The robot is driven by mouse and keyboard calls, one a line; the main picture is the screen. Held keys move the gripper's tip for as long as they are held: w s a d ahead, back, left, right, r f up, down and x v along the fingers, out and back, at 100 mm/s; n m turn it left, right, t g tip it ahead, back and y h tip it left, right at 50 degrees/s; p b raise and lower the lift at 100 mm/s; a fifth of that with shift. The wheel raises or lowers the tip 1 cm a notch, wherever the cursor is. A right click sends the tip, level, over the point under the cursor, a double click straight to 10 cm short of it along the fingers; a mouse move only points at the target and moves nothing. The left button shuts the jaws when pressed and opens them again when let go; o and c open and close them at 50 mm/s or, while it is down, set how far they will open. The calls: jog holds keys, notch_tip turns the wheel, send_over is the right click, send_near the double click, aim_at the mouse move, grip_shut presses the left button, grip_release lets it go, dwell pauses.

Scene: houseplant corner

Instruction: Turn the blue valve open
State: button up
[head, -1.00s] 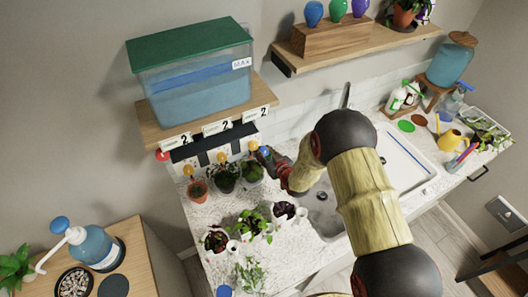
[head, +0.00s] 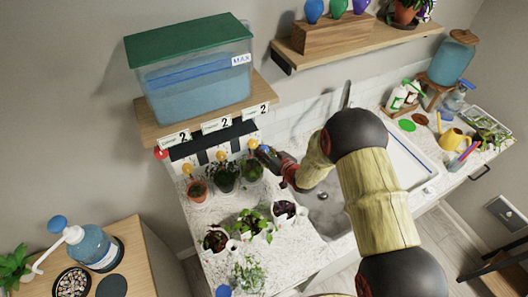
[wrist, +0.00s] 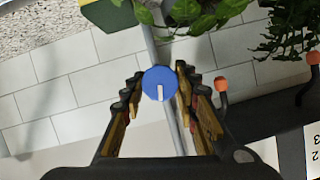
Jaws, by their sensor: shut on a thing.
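The blue valve (wrist: 159,80) is a round blue knob with a white pointer mark in the wrist view. Its mark runs towards the bottom of that picture, roughly in line with the grey pipe behind it. My gripper (wrist: 158,87) has a finger on each side of the knob and is shut on it. In the head view my gripper (head: 264,156) is at the right end of the row of taps under the tank shelf. Only a small bit of blue shows there; the fingers hide most of the knob.
Orange knobs (head: 221,156) stand left of my gripper, above small potted plants (head: 225,177). The water tank (head: 196,84) sits on the wooden shelf above. White pots with plants (head: 250,224) stand on the counter below. The sink lies to the right, partly behind my arm.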

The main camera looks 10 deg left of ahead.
jog(key=m+y, duration=0.1)
jog(key=m+g+y+b, duration=0.1)
jog(key=m, duration=0.1)
jog(key=shift+d+f, duration=0.15)
jog(key=shift+f, duration=0.05)
jog(key=m+y, duration=0.1)
jog(key=m, duration=0.1)
jog(key=shift+m+g+y+b, duration=0.3)
jog(key=shift+m+b, duration=0.1)
jog(key=m+y+b, duration=0.1)
jog(key=m, duration=0.2)
jog(key=shift+w+f+y, duration=0.1)
jog(key=shift+y, duration=0.3)
jog(key=shift+m+y+b, duration=0.4)
jog(key=shift+m+b, duration=0.25)
jog(key=shift+m, duration=0.75)
jog(key=o, duration=1.2)
jog(key=shift+c, duration=0.2)
